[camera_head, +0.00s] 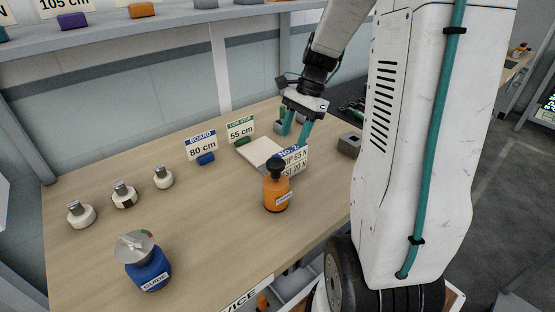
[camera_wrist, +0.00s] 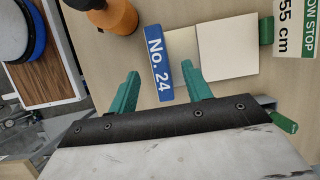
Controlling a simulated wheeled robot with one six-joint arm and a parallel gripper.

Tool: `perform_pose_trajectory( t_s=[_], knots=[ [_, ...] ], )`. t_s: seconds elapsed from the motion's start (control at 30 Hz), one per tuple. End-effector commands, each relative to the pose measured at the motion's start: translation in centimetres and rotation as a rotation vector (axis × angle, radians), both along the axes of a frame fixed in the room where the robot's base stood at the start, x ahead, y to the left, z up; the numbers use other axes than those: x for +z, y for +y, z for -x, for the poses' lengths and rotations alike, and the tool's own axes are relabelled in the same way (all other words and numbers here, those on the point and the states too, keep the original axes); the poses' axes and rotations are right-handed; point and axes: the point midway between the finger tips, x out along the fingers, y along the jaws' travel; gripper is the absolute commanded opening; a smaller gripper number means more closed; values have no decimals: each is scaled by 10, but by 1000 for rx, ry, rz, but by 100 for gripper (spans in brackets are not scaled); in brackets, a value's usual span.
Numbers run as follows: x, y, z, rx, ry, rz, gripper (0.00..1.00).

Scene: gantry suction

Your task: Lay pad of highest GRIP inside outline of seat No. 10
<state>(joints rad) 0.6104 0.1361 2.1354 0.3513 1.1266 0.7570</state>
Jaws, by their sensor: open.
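My gripper (camera_head: 297,136) has two teal fingers and is open over the table, just behind a small sign card (camera_head: 293,160). The card's visible lines end in "P 65 N" and "SI 20 N"; part of it is hidden by the orange bottle. In the wrist view its blue No. 24 strip (camera_wrist: 158,62) lies between the open fingertips, with no clear contact. A cream square plate (camera_head: 262,152) lies flat beside the card; it also shows in the wrist view (camera_wrist: 228,45). I cannot make out a No. 10 label or say which thing is a pad.
An orange bottle (camera_head: 276,192) stands close in front of the card. A blue canister (camera_head: 148,268) and several white round pieces (camera_head: 124,196) stand to the left. Signs read BOARD 80 cm (camera_head: 202,146) and LOW STOP 55 cm (camera_head: 240,130). The table's middle left is clear.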

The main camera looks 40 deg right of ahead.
Motion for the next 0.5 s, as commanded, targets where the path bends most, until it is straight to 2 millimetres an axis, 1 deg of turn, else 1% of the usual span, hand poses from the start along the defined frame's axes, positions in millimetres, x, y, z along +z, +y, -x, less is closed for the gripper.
perform_pose_trajectory(
  t_s=[0.07, 0.33, 0.5],
  knots=[
    [-7, 0, -1, -14, 6, -6, 49],
    [-36, 10, 1, -10, 6, -5, 49],
    [-61, 16, 2, -9, 6, -6, 49]
  ],
)
